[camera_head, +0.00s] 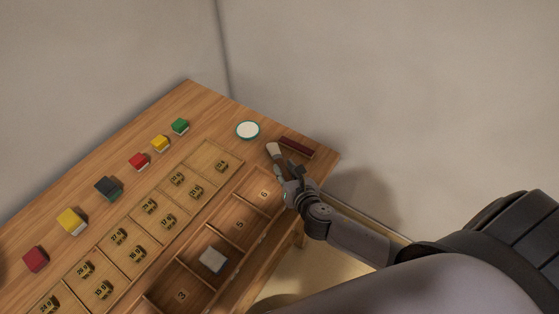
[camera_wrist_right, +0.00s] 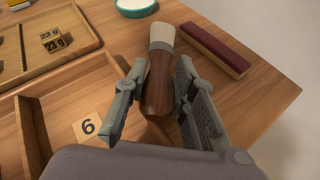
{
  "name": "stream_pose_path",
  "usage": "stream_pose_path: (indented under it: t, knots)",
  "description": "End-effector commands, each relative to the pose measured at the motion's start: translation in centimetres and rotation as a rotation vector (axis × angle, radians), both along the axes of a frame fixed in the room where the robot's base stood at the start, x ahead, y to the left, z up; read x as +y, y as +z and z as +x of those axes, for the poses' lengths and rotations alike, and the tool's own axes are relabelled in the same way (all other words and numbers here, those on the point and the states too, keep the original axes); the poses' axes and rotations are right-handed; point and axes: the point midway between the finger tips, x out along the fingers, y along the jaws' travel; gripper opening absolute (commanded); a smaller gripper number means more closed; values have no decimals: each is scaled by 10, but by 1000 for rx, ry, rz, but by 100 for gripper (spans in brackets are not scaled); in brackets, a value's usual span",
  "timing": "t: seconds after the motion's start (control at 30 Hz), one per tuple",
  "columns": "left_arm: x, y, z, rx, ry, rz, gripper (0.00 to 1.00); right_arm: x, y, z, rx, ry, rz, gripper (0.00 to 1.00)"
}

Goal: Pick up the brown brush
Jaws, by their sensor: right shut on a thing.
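The brown brush (camera_head: 273,149) has pale bristles and a dark wooden handle. It is at the right end of the wooden table, near the tray compartment marked 6. In the right wrist view the brush (camera_wrist_right: 158,85) lies between the two fingers, with its bristles pointing away from me. My right gripper (camera_head: 283,170) is shut on the brush handle; it also shows in the wrist view (camera_wrist_right: 160,72). In the head view the gripper hides part of the handle. My left gripper is not in view.
A dark red block-shaped bar (camera_head: 297,147) lies just right of the brush. A round white dish with a teal rim (camera_head: 248,130) is behind it. A compartment tray (camera_head: 215,205) with numbered sections fills the front. Several coloured blocks line the far left side.

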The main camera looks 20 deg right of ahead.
Motion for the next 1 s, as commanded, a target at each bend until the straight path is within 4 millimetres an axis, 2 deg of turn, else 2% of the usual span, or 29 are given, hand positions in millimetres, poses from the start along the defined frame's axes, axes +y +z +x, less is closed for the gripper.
stream_pose_path:
  t: [0.2,0.37,0.47,0.8,1.0]
  knots:
    - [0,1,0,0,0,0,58,0,4,0,-1,1,0,0]
    - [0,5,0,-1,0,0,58,-1,19,1,-4,0,0,0]
    - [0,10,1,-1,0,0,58,0,37,1,-5,2,0,0]
    - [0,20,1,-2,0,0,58,0,127,1,-8,3,-2,0]
    - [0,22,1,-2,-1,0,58,0,170,1,-6,2,-1,0]
